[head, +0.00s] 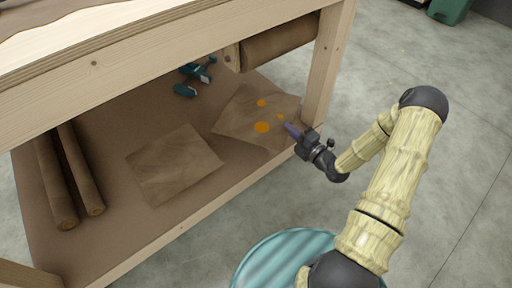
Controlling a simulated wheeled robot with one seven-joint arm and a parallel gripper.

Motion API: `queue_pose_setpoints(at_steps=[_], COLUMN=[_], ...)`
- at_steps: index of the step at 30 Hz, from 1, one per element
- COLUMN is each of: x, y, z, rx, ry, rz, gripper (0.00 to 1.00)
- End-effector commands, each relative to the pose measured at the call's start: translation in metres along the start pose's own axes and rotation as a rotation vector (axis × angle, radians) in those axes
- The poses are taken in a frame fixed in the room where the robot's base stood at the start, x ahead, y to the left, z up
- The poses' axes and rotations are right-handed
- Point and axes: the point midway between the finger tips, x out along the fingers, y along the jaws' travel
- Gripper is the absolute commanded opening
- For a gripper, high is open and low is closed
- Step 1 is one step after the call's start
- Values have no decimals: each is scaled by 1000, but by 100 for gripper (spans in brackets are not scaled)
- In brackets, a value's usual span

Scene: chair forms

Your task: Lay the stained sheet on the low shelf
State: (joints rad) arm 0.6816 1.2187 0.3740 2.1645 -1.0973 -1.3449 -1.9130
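The stained sheet (242,115) is brown with several orange spots. A plain brown sheet (173,164) without spots lies on the shelf to the left.
Two brown rolls (80,168) lie at the shelf's left end. A teal drill (195,76) sits at the back. A large roll (280,42) hangs under the bench top (150,45). The wooden leg (328,70) stands close to my gripper. Open floor is at right.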

Motion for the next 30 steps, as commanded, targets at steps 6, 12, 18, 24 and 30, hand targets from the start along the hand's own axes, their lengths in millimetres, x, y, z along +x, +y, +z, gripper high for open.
queue_pose_setpoints(at_steps=[6, 12, 18, 24, 30], x=[0, -1, -1, 0, 0], y=[-8, -48, -91, -129, -135], z=[0, 0, 0, 0, 0], rx=[1, 2, 2, 1, 0], ry=[0, -2, -1, 1, 2], rz=[0, 0, 1, 1, 1], gripper=[0, 0, 0, 0, 0])
